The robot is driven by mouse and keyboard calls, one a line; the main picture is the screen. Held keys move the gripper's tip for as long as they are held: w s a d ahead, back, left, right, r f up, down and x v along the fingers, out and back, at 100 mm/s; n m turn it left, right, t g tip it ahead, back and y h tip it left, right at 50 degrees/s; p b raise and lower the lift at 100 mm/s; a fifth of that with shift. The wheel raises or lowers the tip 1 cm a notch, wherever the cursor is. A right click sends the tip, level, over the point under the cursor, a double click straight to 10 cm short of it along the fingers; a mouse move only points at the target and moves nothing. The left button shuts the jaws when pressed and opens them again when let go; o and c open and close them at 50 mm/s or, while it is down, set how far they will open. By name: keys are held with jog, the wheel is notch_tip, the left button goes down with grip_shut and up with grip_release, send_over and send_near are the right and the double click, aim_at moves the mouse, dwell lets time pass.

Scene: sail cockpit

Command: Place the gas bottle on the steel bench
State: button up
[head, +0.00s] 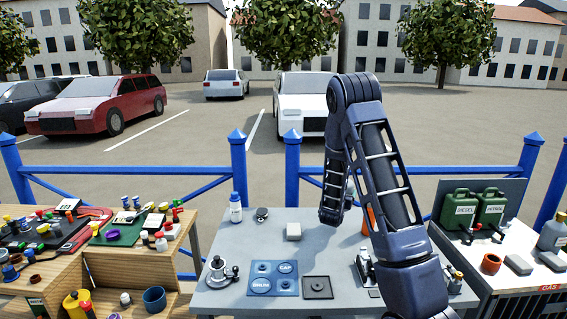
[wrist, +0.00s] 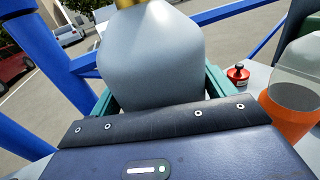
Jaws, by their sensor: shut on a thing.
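In the wrist view my gripper (wrist: 160,98) has its teal fingers on both sides of a smooth grey bottle with a brass-coloured top, which I take as the gas bottle (wrist: 150,55). The bottle's lower part is hidden by the gripper's dark body. In the head view my arm hides the fingers and most or all of the held bottle. The steel bench (head: 220,297) is the grey table in the middle, partly behind my arm.
An orange item (wrist: 287,115) stands near the gripper. Blue railing (head: 239,170) runs behind.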

jog(key=shift+w+d+f+n+t+y, duration=0.15)
jog(key=shift+w+d+f+n+y, duration=0.15)
jog(key=shift+f, duration=0.25)
jog(key=shift+w+d+f+n+t+y, duration=0.15)
jog(key=shift+d+f+y, duration=0.1)
jog(key=shift+f+y, duration=0.25)
jog(key=shift+w+d+f+n+t+y, duration=0.15)
jog(key=shift+w+d+f+y, duration=0.15)
jog(key=shift+f, duration=0.3)
jog(key=shift+s+a+r, duration=0.15)
jog(key=shift+a+r, duration=0.15)
jog(key=shift+r, duration=0.15)
jog(key=s+a+r+m+g+h, duration=0.35)
jog(key=s+a+r+h, duration=0.2)
jog(key=r, duration=0.35)
jog(key=s+a+r+m+g+h, duration=0.2)
jog(key=s+m+g+h, duration=0.1)
jog(key=s, duration=0.4)
jog(key=s+a+r+m+g+h, duration=0.2)
jog(key=s+a+m+g, duration=0.1)
jog(key=s, duration=0.4)
jog(key=f, duration=1.9)
jog(key=shift+w+d+f, duration=0.1)
jog(key=shift+d+f, duration=0.1)
jog(key=shift+d, duration=0.1)
jog(key=o, duration=1.7)
jog(key=shift+f+n, duration=0.15)
jog(key=shift+n, duration=0.1)
